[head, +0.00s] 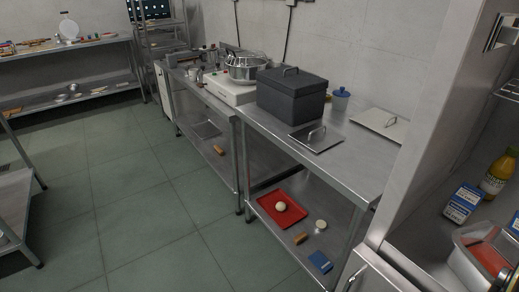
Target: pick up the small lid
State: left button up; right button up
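Two flat metal lids with arched handles lie on the steel table. One lid (329,143) is at the table's front edge, beside a dark grey box. The other, paler lid (372,117) lies farther right, towards the wall, partly cut off from view by the cabinet's edge. I cannot tell for sure which of them is the small lid. The dark box (290,98) has its own handled top on.
A blue-lidded cup (341,98) stands behind the lids. A large silver pot (246,69) stands left of the box. The lower shelf holds a red tray (291,215). A cabinet (440,120) blocks the right side. The floor (130,200) is clear.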

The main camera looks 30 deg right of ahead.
aim_at(318, 138)
jog(key=u, duration=0.45)
jog(key=i, duration=0.45)
jog(key=z, duration=0.6)
jog(key=i, duration=1.85)
jog(key=z, duration=1.9)
jog(key=i, duration=0.8)
jog(key=z, duration=0.8)
